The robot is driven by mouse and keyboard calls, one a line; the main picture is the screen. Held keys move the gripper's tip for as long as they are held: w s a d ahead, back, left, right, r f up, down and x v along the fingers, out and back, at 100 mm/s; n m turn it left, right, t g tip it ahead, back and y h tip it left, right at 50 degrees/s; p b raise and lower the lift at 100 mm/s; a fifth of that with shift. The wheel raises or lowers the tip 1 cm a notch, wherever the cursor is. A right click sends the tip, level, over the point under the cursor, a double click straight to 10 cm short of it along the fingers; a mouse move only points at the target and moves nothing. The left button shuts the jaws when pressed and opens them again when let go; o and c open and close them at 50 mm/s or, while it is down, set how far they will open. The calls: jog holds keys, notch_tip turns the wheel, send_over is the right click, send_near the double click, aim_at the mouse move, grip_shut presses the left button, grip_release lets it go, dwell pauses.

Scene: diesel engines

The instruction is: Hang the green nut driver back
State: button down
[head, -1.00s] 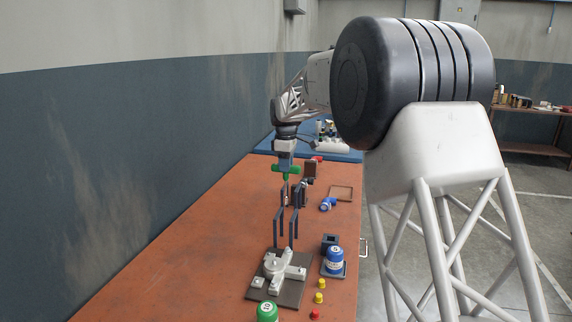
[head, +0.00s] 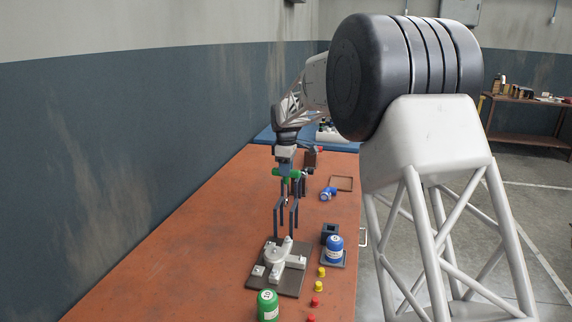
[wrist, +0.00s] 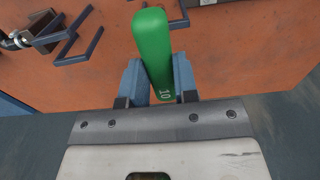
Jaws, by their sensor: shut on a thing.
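The green nut driver has a green T-shaped handle (head: 287,174), seen above the workbench in the head view. My gripper (wrist: 157,80) is shut on this handle; in the wrist view the green handle (wrist: 154,45), marked 10, sits between the two blue fingers. A dark blue-grey rack of upright forked arms (head: 279,218) stands just below the handle in the head view. Its arms (wrist: 80,40) show at the upper left in the wrist view, apart from the handle. The driver's shaft is mostly hidden, and I cannot tell whether it touches the rack.
A grey casting (head: 279,255) sits on a dark plate in front of the rack. A blue jar (head: 335,247), a green jar (head: 268,304) and several yellow and red caps stand nearby. A blue part (head: 327,194) lies farther back. The bench's left side (head: 190,235) is clear.

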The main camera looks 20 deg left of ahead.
aim_at(286, 183)
jog(key=shift+f, duration=5.5)
jog(key=shift+c, duration=2.2)
grip_release()
jog(key=shift+r, duration=1.85)
jog(key=shift+r, duration=2.9)
